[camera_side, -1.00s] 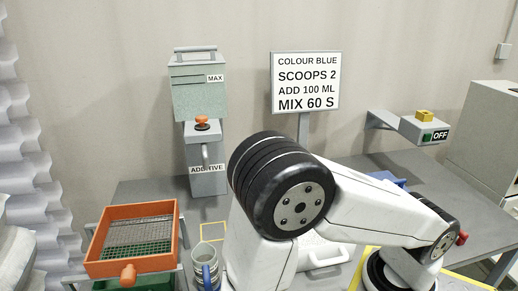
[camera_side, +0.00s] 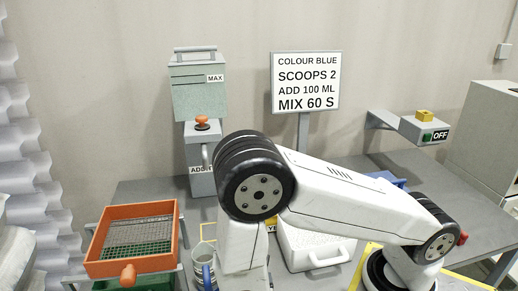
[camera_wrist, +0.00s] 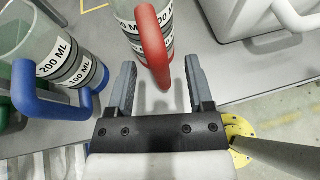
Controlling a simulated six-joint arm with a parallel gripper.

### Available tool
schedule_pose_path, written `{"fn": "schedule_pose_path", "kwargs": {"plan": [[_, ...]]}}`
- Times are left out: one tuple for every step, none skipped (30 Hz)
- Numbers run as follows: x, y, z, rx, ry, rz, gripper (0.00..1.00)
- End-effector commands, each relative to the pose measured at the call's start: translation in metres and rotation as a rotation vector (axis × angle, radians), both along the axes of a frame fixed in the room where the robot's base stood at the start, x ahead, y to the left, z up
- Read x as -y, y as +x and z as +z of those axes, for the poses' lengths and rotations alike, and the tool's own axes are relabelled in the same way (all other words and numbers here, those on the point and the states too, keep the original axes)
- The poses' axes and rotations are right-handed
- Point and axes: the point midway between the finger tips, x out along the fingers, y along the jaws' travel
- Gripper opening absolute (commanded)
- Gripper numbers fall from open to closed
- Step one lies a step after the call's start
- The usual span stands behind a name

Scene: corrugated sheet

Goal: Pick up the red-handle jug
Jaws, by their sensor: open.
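The red-handle jug (camera_wrist: 133,36) stands at the top middle of the wrist view, with its red handle (camera_wrist: 155,45) facing my gripper. My gripper (camera_wrist: 160,75) is open, its two fingers apart on either side of the lower end of the handle. I cannot tell whether a finger touches the jug. In the side view my own arm hides the gripper and the red-handle jug.
A blue-handled jug (camera_wrist: 62,50) stands close on the left in the wrist view and also shows in the side view (camera_side: 204,262). A white container (camera_wrist: 245,20) is on the right. An orange sieve tray (camera_side: 130,208) is at the left.

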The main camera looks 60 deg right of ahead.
Motion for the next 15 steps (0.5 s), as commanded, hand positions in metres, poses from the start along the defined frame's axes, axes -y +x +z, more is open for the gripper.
{"fn": "schedule_pose_path", "kwargs": {"plan": [[0.0044,0.0026,-0.002,0.0,-0.001,-0.003,0.67],[0.0061,0.0037,-0.0029,0.0,-0.001,-0.003,0.67],[0.0082,0.0052,-0.0039,-0.001,-0.001,-0.001,0.67],[0.0096,0.006,-0.0047,-0.001,-0.001,-0.001,0.67],[0.0108,0.0067,-0.0053,-0.001,0.0,-0.002,0.67],[0.0118,0.0075,-0.0059,-0.001,0.0,-0.002,0.67],[0.0123,0.0079,-0.0062,0.0,0.0,-0.001,0.67],[0.0126,0.0083,-0.0064,0.0,0.0,0.0,0.67],[0.0129,0.0086,-0.0065,0.0,0.0,0.001,0.67],[0.0129,0.0087,-0.0066,0.0,0.0,0.001,0.67],[0.0129,0.0087,-0.0066,0.0,0.0,0.001,0.67],[0.0128,0.0087,-0.0065,0.0,0.0,0.001,0.67],[0.0127,0.0087,-0.0065,0.0,0.0,0.001,0.67],[0.0127,0.0087,-0.0065,0.0,0.0,0.001,0.67],[0.0127,0.0087,-0.0065,0.0,0.0,0.001,0.67]]}}
